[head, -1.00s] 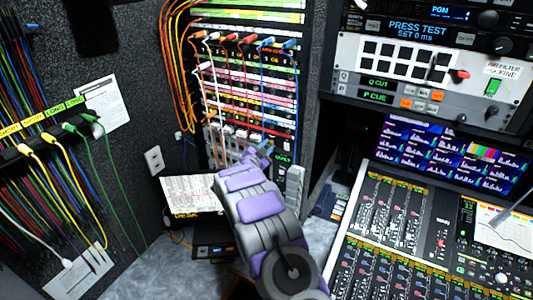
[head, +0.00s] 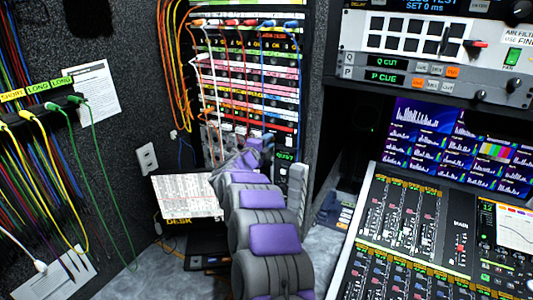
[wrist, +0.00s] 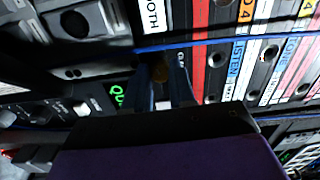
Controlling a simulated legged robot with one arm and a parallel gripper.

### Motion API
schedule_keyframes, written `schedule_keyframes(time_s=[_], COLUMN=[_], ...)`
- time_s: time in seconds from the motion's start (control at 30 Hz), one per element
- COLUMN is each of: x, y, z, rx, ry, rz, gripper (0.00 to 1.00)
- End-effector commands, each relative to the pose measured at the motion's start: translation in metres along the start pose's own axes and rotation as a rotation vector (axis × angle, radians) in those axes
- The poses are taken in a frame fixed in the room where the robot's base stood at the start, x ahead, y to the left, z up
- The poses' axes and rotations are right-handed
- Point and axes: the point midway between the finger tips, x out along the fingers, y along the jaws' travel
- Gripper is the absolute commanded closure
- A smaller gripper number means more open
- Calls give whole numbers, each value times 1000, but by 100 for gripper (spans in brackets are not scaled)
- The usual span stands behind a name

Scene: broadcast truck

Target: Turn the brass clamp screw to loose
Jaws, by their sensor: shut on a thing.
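The brass clamp screw (wrist: 160,71) shows in the wrist view as a small, dark golden knob, partly hidden between the fingers. It sits on a dark panel beside a partly readable label beginning "CLA". My gripper (wrist: 166,88) is shut on the screw, one dark finger on each side. In the head view my grey and purple arm reaches to the lower part of the patch rack (head: 245,85). The fingertips and the screw cannot be made out there. The screw's turn angle cannot be told.
Red, white, blue and orange patch cables hang over the rack, and a blue cable (wrist: 215,42) crosses just above my fingers. A printed sheet (head: 187,195) lies left of my arm. A mixing console (head: 425,235) fills the right. Yellow and green cables hang at left.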

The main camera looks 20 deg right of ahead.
Motion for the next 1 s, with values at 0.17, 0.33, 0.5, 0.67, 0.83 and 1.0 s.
schedule_keyframes(time_s=[0.17, 0.33, 0.5, 0.67, 0.83, 1.0], x=[-1, 0, 0, 1, 0, 1], y=[9, 9, 9, 8, 8, 7], z=[1, 0, 1, 0, 2, 1], rx=[171, 331, 490, 642, 801, 963], ry=[-1, 2, 4, 6, 4, 6], rz=[7, 7, 9, 9, 13, 11], gripper=[100, 100, 100, 100, 100, 100])
